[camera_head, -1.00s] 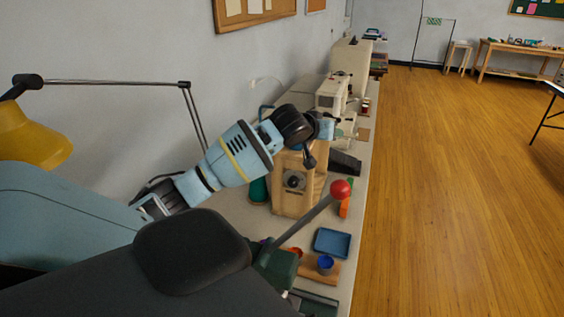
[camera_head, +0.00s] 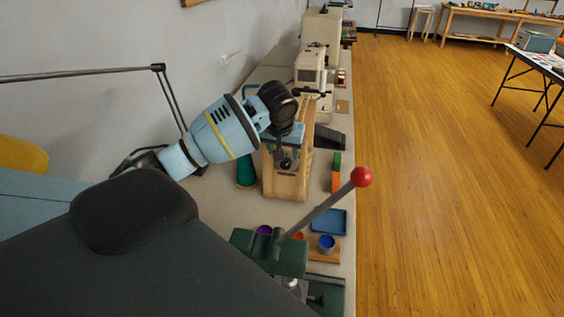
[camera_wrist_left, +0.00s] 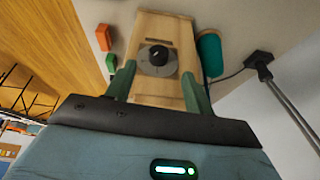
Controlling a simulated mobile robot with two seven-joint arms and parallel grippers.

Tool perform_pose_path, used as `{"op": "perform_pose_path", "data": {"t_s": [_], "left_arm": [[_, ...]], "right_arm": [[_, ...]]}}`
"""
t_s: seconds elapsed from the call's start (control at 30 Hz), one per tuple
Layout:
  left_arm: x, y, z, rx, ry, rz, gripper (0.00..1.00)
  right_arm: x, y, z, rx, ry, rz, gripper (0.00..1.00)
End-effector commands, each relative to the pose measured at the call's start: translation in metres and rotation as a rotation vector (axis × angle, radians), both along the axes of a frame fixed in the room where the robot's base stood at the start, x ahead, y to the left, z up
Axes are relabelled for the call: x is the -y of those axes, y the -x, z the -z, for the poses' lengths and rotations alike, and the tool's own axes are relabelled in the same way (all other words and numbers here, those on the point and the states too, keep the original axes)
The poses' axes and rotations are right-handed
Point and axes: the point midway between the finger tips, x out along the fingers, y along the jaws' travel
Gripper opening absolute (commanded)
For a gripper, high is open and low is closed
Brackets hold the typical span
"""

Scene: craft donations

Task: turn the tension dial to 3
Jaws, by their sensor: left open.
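The tension dial is a black round knob (camera_wrist_left: 158,55) on a grey round plate, set in the face of a wooden box (camera_head: 285,188). In the left wrist view the knob lies between and just beyond my left gripper's two green fingers (camera_wrist_left: 160,74), which are spread and do not touch it. A small pale mark shows on the knob; no numbers are readable. In the head view my left gripper (camera_head: 287,143) is in front of the box's upper part and partly hides the dial. My right gripper is not in view.
A green press with a red-balled lever (camera_head: 361,177) stands nearer on the table, right of my arm. A sewing machine (camera_head: 312,68) stands behind.

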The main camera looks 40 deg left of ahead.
Motion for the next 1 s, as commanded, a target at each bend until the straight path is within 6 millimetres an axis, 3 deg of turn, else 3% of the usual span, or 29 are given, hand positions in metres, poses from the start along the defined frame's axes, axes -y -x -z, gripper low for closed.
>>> {"op": "perform_pose_path", "data": {"t_s": [0.5, 0.97, 1.0], "left_arm": [[-0.012, -0.022, 0.06, 0.001, 0.001, -0.001, 0.53], [-0.014, -0.026, 0.071, 0.001, 0.0, 0.001, 0.53], [-0.014, -0.026, 0.071, 0.001, 0.0, 0.001, 0.48]], "right_arm": [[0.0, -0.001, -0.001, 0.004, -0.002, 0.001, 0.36], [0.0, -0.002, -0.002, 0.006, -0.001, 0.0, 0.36], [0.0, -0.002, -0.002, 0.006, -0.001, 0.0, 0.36]]}}
